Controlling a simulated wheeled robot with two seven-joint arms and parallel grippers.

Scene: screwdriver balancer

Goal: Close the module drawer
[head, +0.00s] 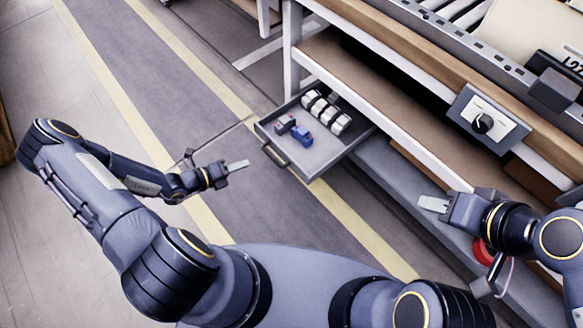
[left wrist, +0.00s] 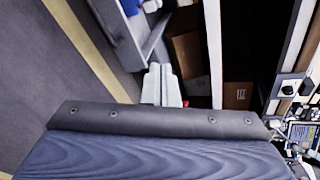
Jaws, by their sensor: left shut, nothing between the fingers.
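The module drawer (head: 318,151) is pulled out from under the workbench, with a dark handle (head: 275,154) on its front. Inside it are several white modules (head: 326,112) in a row, a blue module (head: 302,135) and a small dark one (head: 285,124). My left gripper (head: 238,166) is shut and empty, a little left of the drawer front and apart from the handle. In the left wrist view its fingers (left wrist: 162,85) are together, and part of the drawer (left wrist: 140,30) shows at the top. My right gripper (head: 432,204) is at the right, beside the bench; its finger gap is unclear.
The wooden-edged workbench (head: 400,62) runs along the right, with a knob panel (head: 487,119) on its front. A lower grey shelf (head: 392,178) lies below. Cardboard boxes (left wrist: 188,52) sit under the bench. The floor left of the drawer is clear.

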